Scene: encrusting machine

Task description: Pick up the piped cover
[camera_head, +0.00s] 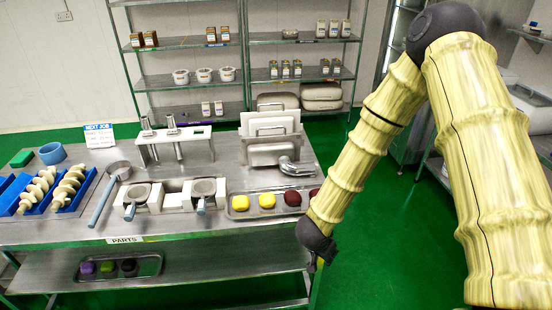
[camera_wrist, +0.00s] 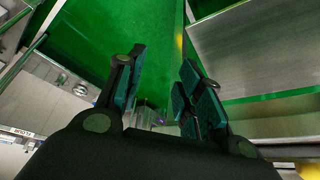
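A bent steel pipe (camera_head: 297,168) shows at the right end of the table, in front of upright pale plates (camera_head: 270,128). This looks like the piped cover, but I cannot tell where the cover itself begins. My gripper (camera_head: 314,264) hangs beside the table's right end, below the tabletop and apart from the pipe. In the wrist view my gripper (camera_wrist: 160,85) is open, with nothing between its fingers. The pipe cannot be made out in the wrist view.
The steel table (camera_head: 215,215) holds a tray (camera_head: 240,212) of coloured pieces, two handled round parts, a ladle-like part (camera_head: 118,168) and blue trays with white screws (camera_head: 38,190). A lower shelf (camera_head: 200,265) holds another tray. Green floor (camera_head: 390,220) is clear at right.

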